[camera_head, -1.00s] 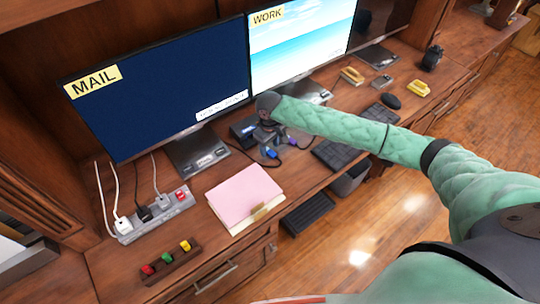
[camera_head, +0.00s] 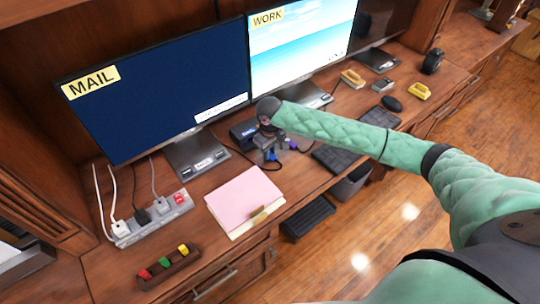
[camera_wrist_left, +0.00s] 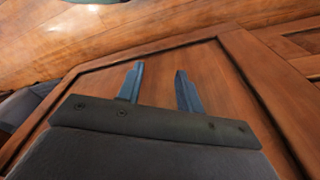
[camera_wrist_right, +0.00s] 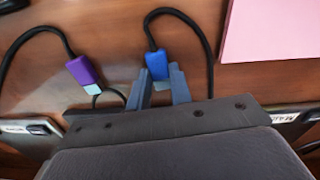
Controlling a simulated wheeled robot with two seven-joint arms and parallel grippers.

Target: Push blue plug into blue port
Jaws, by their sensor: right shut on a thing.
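In the right wrist view, my right gripper (camera_wrist_right: 159,76) is shut on the blue plug (camera_wrist_right: 156,60), whose black cable loops away behind it. In the head view my right gripper (camera_head: 272,152) is just above the desk, beside a dark box (camera_head: 241,133) with a blue label. There the plug is mostly hidden by the gripper.
A purple plug (camera_wrist_right: 84,71) lies on the desk left of the blue one in the right wrist view.

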